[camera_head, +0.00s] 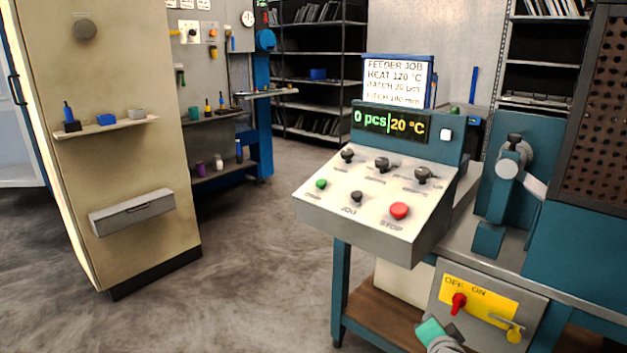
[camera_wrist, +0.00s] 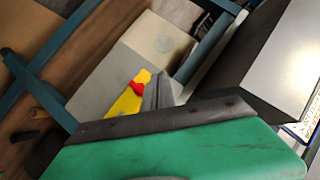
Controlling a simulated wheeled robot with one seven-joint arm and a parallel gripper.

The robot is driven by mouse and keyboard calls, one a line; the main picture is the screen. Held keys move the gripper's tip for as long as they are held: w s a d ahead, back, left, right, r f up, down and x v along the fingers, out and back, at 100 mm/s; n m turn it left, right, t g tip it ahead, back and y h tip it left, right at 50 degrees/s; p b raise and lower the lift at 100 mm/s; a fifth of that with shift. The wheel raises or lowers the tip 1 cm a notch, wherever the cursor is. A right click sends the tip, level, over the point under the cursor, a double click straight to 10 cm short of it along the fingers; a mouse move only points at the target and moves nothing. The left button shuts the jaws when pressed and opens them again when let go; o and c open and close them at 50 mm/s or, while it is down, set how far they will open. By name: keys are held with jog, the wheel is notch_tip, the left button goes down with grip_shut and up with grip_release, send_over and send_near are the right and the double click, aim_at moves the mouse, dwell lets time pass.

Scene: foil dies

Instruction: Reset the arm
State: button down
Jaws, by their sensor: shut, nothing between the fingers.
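My gripper (camera_head: 452,331) shows at the bottom of the head view as a green body with dark fingers. It is in front of the grey switch box, below the yellow OFF/ON plate (camera_head: 480,297) with its red rotary switch (camera_head: 459,303). The gripper is shut and empty. In the wrist view my gripper's green body fills the lower part, and the red switch (camera_wrist: 137,88) on the yellow plate (camera_wrist: 126,104) shows beyond it, partly covered by the gripper. Whether the gripper touches the box cannot be told.
A control panel (camera_head: 366,225) with knobs, a green button and a red STOP button (camera_head: 399,211) stands above the switch box. Its display (camera_head: 390,126) reads 0 pcs and 20 °C. A beige cabinet (camera_head: 128,182) stands left. The floor (camera_head: 255,235) between them is clear.

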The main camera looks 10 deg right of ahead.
jog(key=s+a+r+n+g+y+p, duration=0.1)
jog(key=a+r+n+g+y+p, duration=0.45)
jog(key=a+r+p, duration=0.9)
jog(key=s+a+r+n+g+p, duration=0.2)
jog(key=s+a+r+n+p, duration=0.2)
jog(key=r, duration=0.4)
jog(key=s+a+r+n+g+p, duration=0.2)
jog(key=s+a+r+n+p, duration=0.2)
jog(key=s+r+p, duration=0.2)
notch_tip(320, 180, up, 2)
jog(key=shift+s+r+h, duration=0.15)
jog(key=shift+s+h, duration=0.2)
jog(key=shift+s, duration=0.85)
